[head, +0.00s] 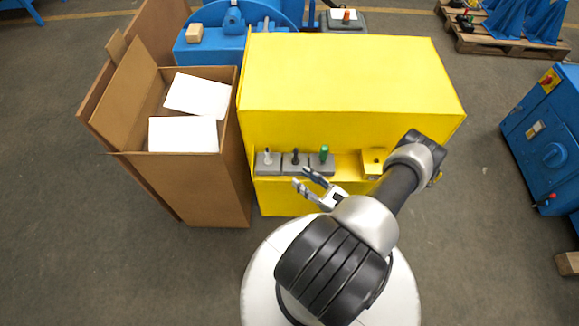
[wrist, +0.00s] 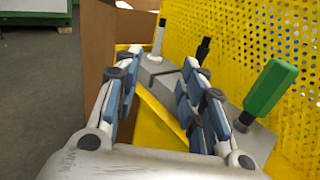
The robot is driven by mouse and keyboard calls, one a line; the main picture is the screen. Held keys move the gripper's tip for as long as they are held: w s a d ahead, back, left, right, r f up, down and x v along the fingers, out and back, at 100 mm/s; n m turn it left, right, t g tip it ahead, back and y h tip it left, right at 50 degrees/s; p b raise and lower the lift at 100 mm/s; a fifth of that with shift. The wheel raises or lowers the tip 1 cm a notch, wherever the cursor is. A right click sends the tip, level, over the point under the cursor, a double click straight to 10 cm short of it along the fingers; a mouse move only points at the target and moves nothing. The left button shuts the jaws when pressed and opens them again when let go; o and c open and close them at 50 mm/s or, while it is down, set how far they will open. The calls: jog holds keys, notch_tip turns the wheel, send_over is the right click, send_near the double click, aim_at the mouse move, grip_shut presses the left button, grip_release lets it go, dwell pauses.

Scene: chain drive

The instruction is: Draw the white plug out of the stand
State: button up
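The white plug (head: 267,155) stands upright in the leftmost grey stand (head: 268,168) on the yellow ledge. In the wrist view the white plug (wrist: 159,38) shows beyond the fingers, in its grey stand (wrist: 152,65). My gripper (head: 301,177) is open and empty, in front of the ledge and to the right of the white plug. In the wrist view my gripper (wrist: 158,75) has its two fingers spread apart, with the plug ahead between them and not touched. The right finger partly covers the stands.
A black plug (head: 295,155) and a green plug (head: 324,153) stand in grey stands to the right. The yellow housing (head: 350,80) rises behind the ledge. An open cardboard box (head: 200,185) stands close on the left. A yellow block (head: 372,163) sits at the ledge's right.

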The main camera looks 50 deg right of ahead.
aim_at(269, 156)
jog(key=w, duration=0.5)
jog(key=w+b, duration=0.1)
jog(key=w, duration=1)
jog(key=shift+w+a+b, duration=0.3)
jog(key=shift+w+b, duration=0.05)
jog(key=shift+w, duration=0.05)
grip_shut()
